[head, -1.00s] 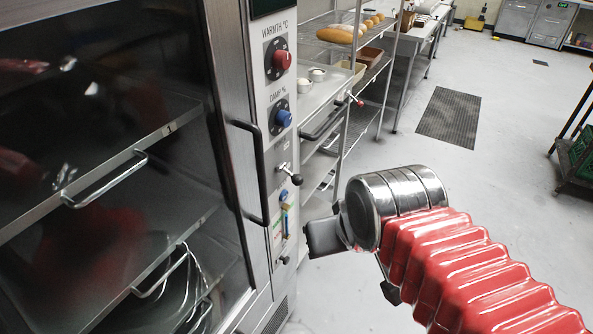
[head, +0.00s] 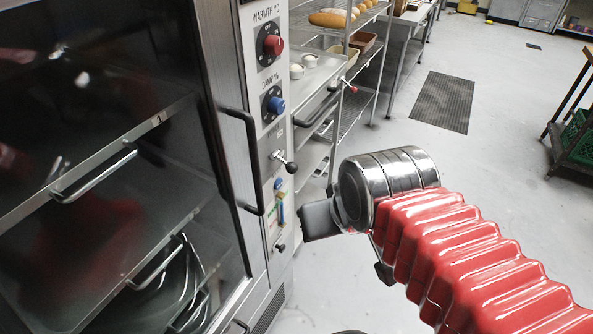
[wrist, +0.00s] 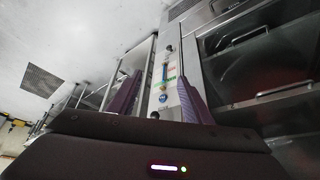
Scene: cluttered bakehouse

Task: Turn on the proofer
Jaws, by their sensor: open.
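The proofer (head: 229,40) stands at the left with a dark glass door. Its narrow control panel (head: 262,100) carries a red warmth knob (head: 273,45), a blue damp knob (head: 276,105), a black-tipped lever (head: 284,162), a small blue button (head: 279,183), a coloured strip (head: 281,212) and a small dark knob (head: 280,247) at the bottom. My gripper (head: 320,218) is to the right of the lower panel, apparently apart from it. In the wrist view my gripper (wrist: 160,77) is open and empty, its purple fingers framing the strip (wrist: 165,72) and blue button (wrist: 163,98).
The door handle (head: 243,160) sticks out left of the panel. A wire rack (head: 350,100) with bread and tins stands behind the proofer. A floor mat (head: 443,101) lies on the open grey floor. A wooden-topped stand with a green crate (head: 577,135) is at the right edge.

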